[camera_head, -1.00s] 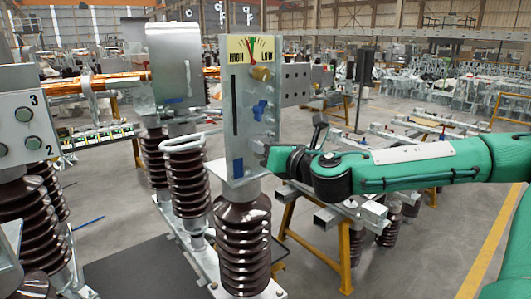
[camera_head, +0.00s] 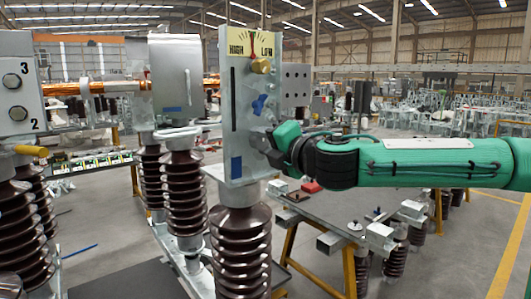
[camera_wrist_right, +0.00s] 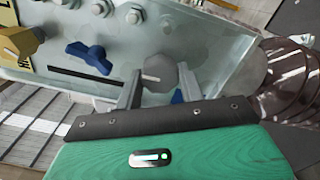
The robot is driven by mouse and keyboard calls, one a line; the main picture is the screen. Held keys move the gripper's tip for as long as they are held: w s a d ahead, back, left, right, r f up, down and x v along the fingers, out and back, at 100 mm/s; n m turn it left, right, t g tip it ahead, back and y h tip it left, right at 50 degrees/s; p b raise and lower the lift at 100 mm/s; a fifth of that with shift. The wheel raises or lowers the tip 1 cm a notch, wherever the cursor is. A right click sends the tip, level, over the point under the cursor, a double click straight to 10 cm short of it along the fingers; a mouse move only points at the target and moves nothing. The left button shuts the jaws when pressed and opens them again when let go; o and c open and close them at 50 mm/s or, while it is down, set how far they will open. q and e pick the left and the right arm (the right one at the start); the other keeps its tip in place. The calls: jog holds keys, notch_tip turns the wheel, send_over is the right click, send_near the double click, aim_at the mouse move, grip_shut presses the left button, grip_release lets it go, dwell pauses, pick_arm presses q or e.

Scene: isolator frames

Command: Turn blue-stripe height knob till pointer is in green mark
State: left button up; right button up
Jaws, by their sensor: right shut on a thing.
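The upright grey panel (camera_head: 240,110) carries a yellow HIGH–LOW gauge (camera_head: 237,46) at its top. The gauge's red pointer (camera_head: 252,42) stands about upright between the two words; the green mark cannot be made out clearly. My right gripper (camera_head: 268,147) is at the panel's lower right side, in front of the knob there. In the right wrist view, its two fingers (camera_wrist_right: 158,90) are shut on a grey faceted knob (camera_wrist_right: 165,73), with a small blue patch (camera_wrist_right: 177,97) beside it. In the head view that knob is mostly hidden. My left gripper is not in view.
A blue lever knob (camera_head: 259,104) and a brass knob (camera_head: 261,66) sit above my gripper on the panel; the blue one also shows in the wrist view (camera_wrist_right: 90,57). Brown ribbed insulators (camera_head: 240,245) stand below. A table with metal parts (camera_head: 340,215) stands behind my arm.

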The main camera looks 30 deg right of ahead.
jog(key=shift+m+b, duration=0.45)
jog(key=shift+m, duration=0.35)
jog(key=o, duration=1)
jog(key=shift+w, duration=0.15)
jog(key=shift+s+d+b, duration=0.15)
jog(key=shift+s+b, duration=0.4)
jog(key=shift+s, duration=1.75)
jog(key=shift+s+d+b, duration=0.2)
jog(key=shift+s+b, duration=0.4)
jog(key=shift+s, duration=1.7)
jog(key=shift+s+d+b, duration=0.15)
jog(key=shift+s+b, duration=0.4)
jog(key=shift+s, duration=1.75)
